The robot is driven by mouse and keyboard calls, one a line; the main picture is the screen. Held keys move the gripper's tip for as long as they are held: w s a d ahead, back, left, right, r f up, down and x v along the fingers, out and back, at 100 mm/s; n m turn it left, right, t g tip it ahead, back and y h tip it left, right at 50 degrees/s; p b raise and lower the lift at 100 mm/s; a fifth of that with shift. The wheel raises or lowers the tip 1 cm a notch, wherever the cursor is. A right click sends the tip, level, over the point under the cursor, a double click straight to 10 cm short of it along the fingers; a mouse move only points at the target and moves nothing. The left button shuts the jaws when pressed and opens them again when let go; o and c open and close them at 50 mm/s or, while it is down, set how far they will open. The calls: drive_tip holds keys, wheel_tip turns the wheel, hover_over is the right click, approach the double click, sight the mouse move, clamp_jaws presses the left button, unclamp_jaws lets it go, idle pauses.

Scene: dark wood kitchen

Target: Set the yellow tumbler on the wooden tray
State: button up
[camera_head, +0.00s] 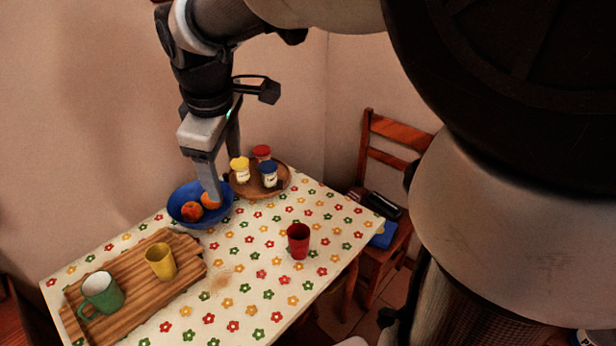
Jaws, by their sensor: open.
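The yellow tumbler (160,262) stands upright on the wooden tray (140,304), on its right half. A green mug (101,293) stands on the same tray, to the left of the tumbler. My gripper (226,178) is open and points down above the blue bowl, behind and to the right of the tray. It is apart from the tumbler, and nothing shows between its fingers. One finger hides part of the bowl and part of an orange fruit.
The blue bowl (183,217) holds orange fruits (191,210). Behind it, a round wooden board (281,187) bears jars with yellow, red and blue lids. A red tumbler (298,241) stands on the flowered tablecloth (262,270). A chair (391,131) stands at the right.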

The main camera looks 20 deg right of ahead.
drive_tip(key=s+d+m+t, duration=0.1)
drive_tip(key=s+d+m, duration=0.3)
drive_tip(key=s, duration=0.4)
drive_tip(key=s+d+m+t, duration=0.1)
drive_tip(key=s+d+m, duration=0.2)
drive_tip(key=s+m, duration=0.4)
drive_tip(key=shift+s+d, duration=0.35)
drive_tip(key=shift+s, duration=0.4)
drive_tip(key=shift+f, duration=0.1)
